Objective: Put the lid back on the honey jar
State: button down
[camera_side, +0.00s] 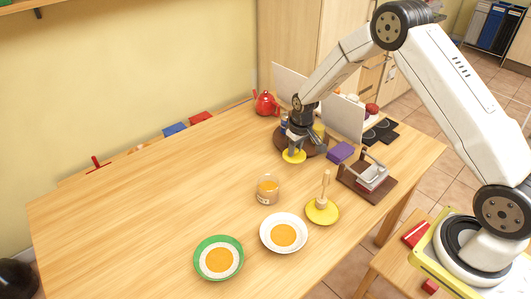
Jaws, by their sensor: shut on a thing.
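The honey jar (267,190) is a small glass jar with orange honey inside. It stands open and upright near the middle of the table. My gripper (293,149) points down behind the jar and a little to its right. It is shut on the lid (293,157), a flat yellow disc, at the front left edge of a dark round board. The lid is apart from the jar. I cannot tell whether the lid touches the surface beneath it. My fingers hide part of the lid.
A white plate (268,222) and a green-rimmed plate (201,247), each with orange food, are in front. A yellow dish with a wooden stick (322,209) and a brown rack (352,182) are right of the jar. A purple block (341,152) is nearby. The left table is clear.

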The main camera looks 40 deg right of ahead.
dwell(0.4)
jog(key=a+r, duration=0.4)
jog(key=a, duration=0.7)
jog(key=shift+s+a+m, duration=0.3)
jog(key=shift+s+a, duration=0.05)
jog(key=shift+s, duration=0.05)
jog(key=shift+f, duration=0.2)
jog(key=shift+f, duration=2.95)
jog(key=shift+f, duration=0.2)
grip_release()
